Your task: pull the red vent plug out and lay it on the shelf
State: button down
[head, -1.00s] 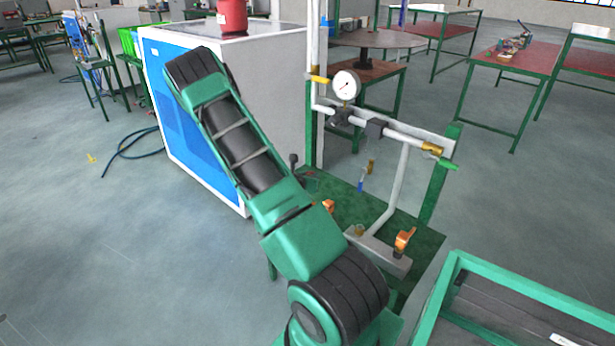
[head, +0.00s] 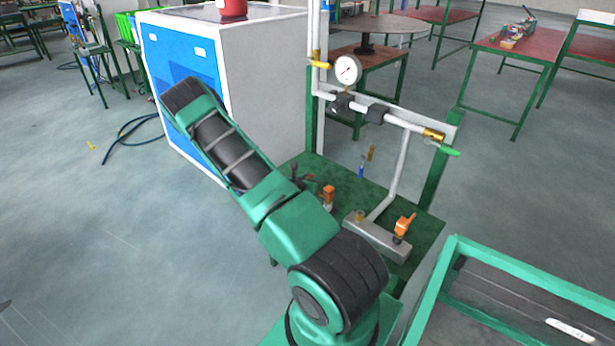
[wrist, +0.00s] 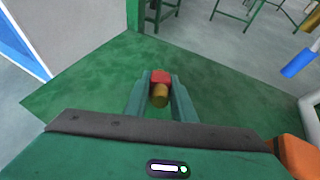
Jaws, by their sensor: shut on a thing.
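The vent plug (wrist: 160,76) shows in the wrist view as a red cap with a brass-coloured part, between the two green fingers. My gripper (wrist: 161,88) is shut on it. The green shelf (wrist: 85,95) lies behind and below the plug; I cannot tell whether the plug touches it. In the head view, the shelf (head: 345,190) is at the foot of the pipe stand. There my arm hides the plug and most of my gripper.
A pressure gauge (head: 348,70) and pipes stand over the shelf. Orange-handled valves (head: 404,225) sit near its front edge. A small blue-tipped part (wrist: 298,63) hangs at right. The white and blue cabinet (head: 262,80) is at the back left. A green-framed bench (head: 520,270) is at right front.

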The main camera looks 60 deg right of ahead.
jog(key=shift+f, duration=0.2)
jog(key=c, duration=1.4)
grip_release()
jog(key=shift+r, duration=0.15)
jog(key=shift+r, duration=1.35)
jog(key=shift+v, duration=3)
